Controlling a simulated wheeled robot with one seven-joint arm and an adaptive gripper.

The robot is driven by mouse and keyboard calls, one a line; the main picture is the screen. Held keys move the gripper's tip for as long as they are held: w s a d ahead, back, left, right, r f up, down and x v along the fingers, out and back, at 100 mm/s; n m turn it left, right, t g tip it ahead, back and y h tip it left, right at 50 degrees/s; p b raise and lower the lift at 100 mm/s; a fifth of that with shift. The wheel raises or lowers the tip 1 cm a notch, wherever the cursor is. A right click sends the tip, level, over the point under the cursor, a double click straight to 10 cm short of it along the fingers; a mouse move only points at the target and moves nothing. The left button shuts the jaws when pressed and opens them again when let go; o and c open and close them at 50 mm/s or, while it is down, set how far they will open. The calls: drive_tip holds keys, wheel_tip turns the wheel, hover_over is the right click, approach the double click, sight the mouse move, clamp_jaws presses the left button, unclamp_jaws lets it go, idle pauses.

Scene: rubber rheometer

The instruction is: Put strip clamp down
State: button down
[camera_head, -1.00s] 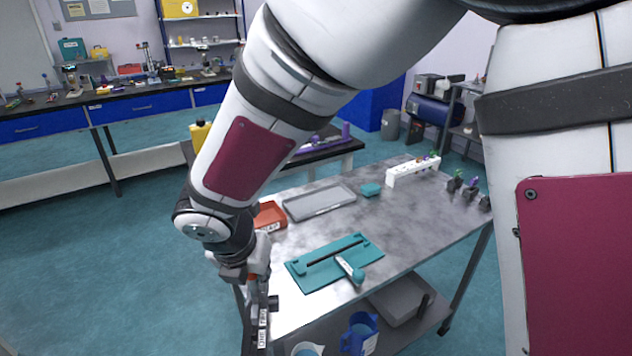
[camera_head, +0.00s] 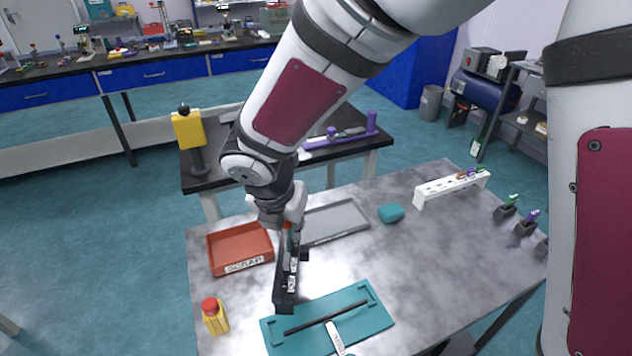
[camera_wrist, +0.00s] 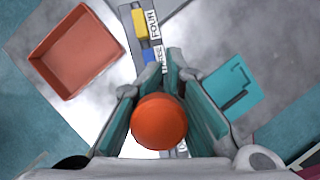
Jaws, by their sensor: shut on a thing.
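My gripper (camera_head: 290,228) is shut on the strip clamp (camera_head: 286,283), a long dark bar with white labels. In the wrist view, the fingers (camera_wrist: 163,112) sit on both sides of its round orange knob (camera_wrist: 159,121). The bar with labels and yellow and blue blocks (camera_wrist: 147,35) runs beneath the fingers. The clamp appears above the metal table (camera_head: 400,270), between the scrap tray and the teal board (camera_head: 370,322). Whether it touches the table I cannot tell. The fingers hide part of the clamp.
The red scrap tray (camera_head: 212,262) is left of the clamp. A grey tray (camera_head: 345,219) lies behind it. Bare table lies right of the board.

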drive_tip(key=w+f, duration=0.2)
drive_tip(key=w, duration=0.5)
drive_tip(key=w+f, duration=0.3)
drive_tip(key=w, duration=0.4)
drive_tip(key=shift+w+d, duration=0.2)
drive_tip(key=shift+w, duration=0.15)
drive_tip(key=shift+f, duration=0.25)
drive_tip(key=c, duration=1.6)
unclamp_jaws()
drive_tip(key=shift+r, duration=0.1)
drive_tip(key=p+v, duration=0.1)
drive_tip(key=v, duration=1.1)
drive_tip(key=shift+r, duration=0.25)
